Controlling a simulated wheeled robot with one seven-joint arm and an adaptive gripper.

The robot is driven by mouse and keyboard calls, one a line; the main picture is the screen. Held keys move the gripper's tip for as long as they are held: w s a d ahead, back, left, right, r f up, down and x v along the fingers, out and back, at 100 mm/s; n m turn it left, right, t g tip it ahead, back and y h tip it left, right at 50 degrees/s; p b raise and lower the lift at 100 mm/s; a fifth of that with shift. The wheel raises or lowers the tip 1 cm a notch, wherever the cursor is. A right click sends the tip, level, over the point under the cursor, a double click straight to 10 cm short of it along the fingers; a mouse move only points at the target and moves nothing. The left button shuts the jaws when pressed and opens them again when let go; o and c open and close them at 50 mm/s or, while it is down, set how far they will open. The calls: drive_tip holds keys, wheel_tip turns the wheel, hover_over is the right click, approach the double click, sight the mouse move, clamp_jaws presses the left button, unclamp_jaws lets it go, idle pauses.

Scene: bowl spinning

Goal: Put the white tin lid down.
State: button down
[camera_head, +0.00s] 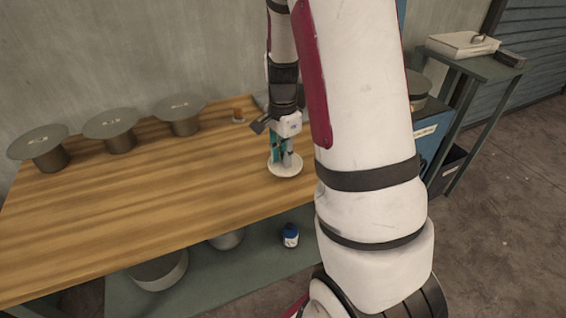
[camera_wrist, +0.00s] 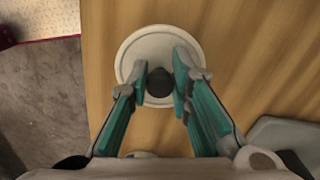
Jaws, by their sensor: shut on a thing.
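The white tin lid (camera_head: 285,170) is a round, shallow disc at the right part of the wooden table, below my gripper (camera_head: 284,160). My gripper's teal fingers (camera_wrist: 168,84) are shut on the knob, one on each side. The lid looks level and is close to the tabletop; I cannot tell whether it touches the wood.
The wooden table (camera_head: 150,195) is clear in front and to the left. Several grey discs on round stands (camera_head: 110,123) line its back edge. A green-grey side table (camera_head: 475,66) stands at right.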

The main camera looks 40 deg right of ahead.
drive_tip(key=shift+f, duration=1.35)
drive_tip(key=shift+f, duration=0.1)
drive_tip(key=shift+f+b, duration=0.15)
drive_tip(key=shift+b, duration=0.15)
drive_tip(key=c, duration=1.4)
unclamp_jaws()
drive_tip(key=shift+c, duration=0.2)
wheel_tip(320, 180, up, 12)
drive_tip(key=shift+r+p, duration=0.2)
drive_tip(key=shift+p, duration=0.75)
drive_tip(key=s+a+r+n+t, duration=0.2)
drive_tip(key=s+a+r+n, duration=0.95)
drive_tip(key=s+a, duration=0.35)
drive_tip(key=s+a+n, duration=0.4)
drive_tip(key=s+n, duration=0.3)
drive_tip(key=shift+s+f+t, duration=0.25)
drive_tip(key=shift+f+t, duration=0.15)
